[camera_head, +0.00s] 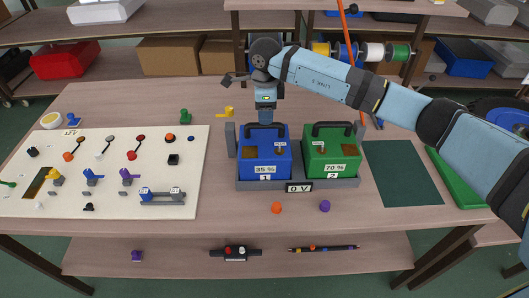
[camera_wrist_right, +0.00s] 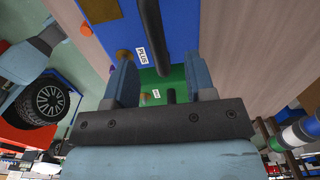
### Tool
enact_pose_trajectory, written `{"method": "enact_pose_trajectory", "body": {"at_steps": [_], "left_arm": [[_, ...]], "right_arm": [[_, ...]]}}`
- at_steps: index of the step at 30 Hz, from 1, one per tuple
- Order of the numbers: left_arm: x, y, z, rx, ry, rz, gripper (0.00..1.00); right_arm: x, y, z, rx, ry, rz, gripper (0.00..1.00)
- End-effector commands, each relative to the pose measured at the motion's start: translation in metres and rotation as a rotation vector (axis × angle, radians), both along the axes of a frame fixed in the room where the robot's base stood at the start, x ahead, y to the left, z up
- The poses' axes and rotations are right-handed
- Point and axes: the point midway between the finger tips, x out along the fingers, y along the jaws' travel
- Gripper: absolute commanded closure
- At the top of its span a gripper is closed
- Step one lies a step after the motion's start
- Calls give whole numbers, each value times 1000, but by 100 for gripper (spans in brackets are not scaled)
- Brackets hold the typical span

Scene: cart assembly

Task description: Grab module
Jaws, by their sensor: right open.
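The blue module (camera_head: 264,155), labelled 35 % and 1, stands in the left bay of a grey holder (camera_head: 290,185). Its black handle (camera_head: 266,131) is on top. The green module (camera_head: 331,154), labelled 70 % and 2, stands in the right bay. My right gripper (camera_head: 265,119) points down at the blue module's handle. In the right wrist view the jaws (camera_wrist_right: 165,90) are apart, with the handle (camera_wrist_right: 153,35) ahead of the gap between them. I cannot tell whether they touch it. The green module (camera_wrist_right: 175,85) shows beyond. My left gripper is out of view.
A white board (camera_head: 110,200) with several small parts fills the table's left side. An orange knob (camera_head: 277,208) and a purple knob (camera_head: 325,206) lie before the holder. A dark green mat (camera_head: 402,172) lies to the right. Shelves stand behind.

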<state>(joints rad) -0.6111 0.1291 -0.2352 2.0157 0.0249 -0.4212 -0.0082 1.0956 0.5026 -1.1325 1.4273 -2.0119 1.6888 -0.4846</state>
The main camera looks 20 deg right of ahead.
Motion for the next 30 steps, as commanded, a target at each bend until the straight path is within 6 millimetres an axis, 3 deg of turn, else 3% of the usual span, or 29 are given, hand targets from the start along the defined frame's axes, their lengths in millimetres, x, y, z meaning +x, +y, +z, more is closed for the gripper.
{"method": "enact_pose_trajectory", "body": {"at_steps": [9,30], "left_arm": [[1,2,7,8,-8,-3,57],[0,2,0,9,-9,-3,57]], "right_arm": [[-2,3,-43,0,3,0,50],[-2,3,-48,1,2,0,50]]}}
